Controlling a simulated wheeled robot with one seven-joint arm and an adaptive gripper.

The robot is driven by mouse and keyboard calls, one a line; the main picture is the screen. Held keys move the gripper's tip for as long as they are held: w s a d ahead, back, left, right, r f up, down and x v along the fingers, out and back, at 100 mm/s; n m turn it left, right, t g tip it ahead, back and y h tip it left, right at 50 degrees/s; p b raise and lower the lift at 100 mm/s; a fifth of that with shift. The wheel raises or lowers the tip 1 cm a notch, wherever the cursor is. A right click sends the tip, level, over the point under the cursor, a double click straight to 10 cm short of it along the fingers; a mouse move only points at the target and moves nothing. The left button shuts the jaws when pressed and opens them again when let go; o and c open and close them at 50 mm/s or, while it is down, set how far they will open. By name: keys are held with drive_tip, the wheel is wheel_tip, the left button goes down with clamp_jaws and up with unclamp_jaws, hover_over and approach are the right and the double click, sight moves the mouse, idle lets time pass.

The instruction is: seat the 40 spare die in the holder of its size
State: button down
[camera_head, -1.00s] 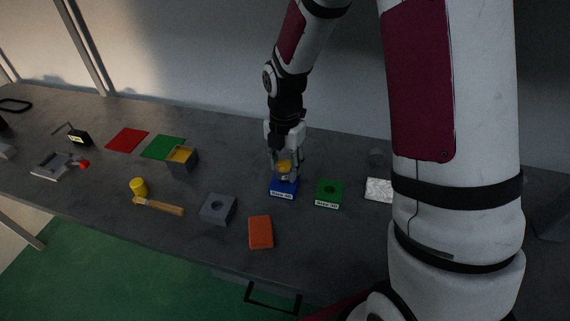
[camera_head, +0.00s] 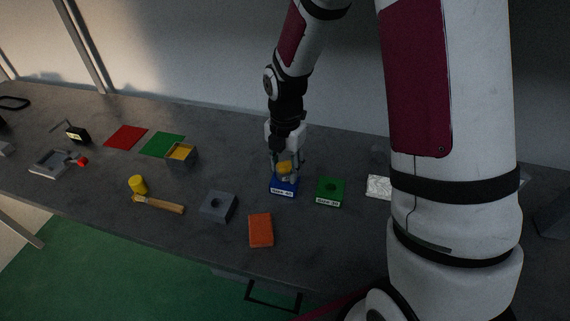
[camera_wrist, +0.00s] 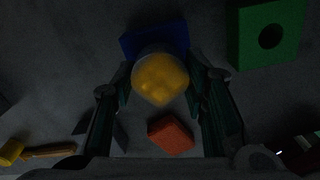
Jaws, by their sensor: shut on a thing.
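My gripper (camera_head: 285,172) is shut on a yellow die (camera_head: 284,168), over the blue holder (camera_head: 283,189). In the wrist view the die (camera_wrist: 159,79) sits between the two fingers and covers much of the blue holder (camera_wrist: 139,42). The holder's hole is hidden, and I cannot tell whether the die touches it. The label on the blue holder's front is too small to read surely. A green holder (camera_head: 331,191) with a round hole and its own label stands to the right; it also shows in the wrist view (camera_wrist: 285,22).
A grey block with a hole (camera_head: 217,206) and an orange block (camera_head: 261,230) lie nearer the front edge. A yellow-headed mallet (camera_head: 160,204), an open box with yellow inside (camera_head: 181,157), and red (camera_head: 126,138) and green mats (camera_head: 163,145) lie left. A silvery pad (camera_head: 379,187) lies right.

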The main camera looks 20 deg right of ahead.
sight(286, 168)
drive_tip(key=shift+f, duration=0.6)
drive_tip(key=c, duration=0.9)
unclamp_jaws()
wheel_tip(286, 168, up, 12)
drive_tip(key=shift+r, duration=0.1)
drive_tip(key=s+r+m+t, duration=0.1)
drive_tip(key=s+r+m, duration=0.4)
drive_tip(key=s+m, duration=0.2)
drive_tip(key=s+r+m+t, duration=0.2)
drive_tip(key=s+r+m, duration=0.2)
drive_tip(key=m, duration=0.6)
drive_tip(key=s+r+m+t, duration=0.2)
drive_tip(key=s+r+m, duration=0.3)
drive_tip(key=s+m, duration=0.3)
drive_tip(key=shift+s+r+m, duration=0.3)
drive_tip(key=shift+s+m, duration=0.1)
drive_tip(key=shift+s, duration=0.4)
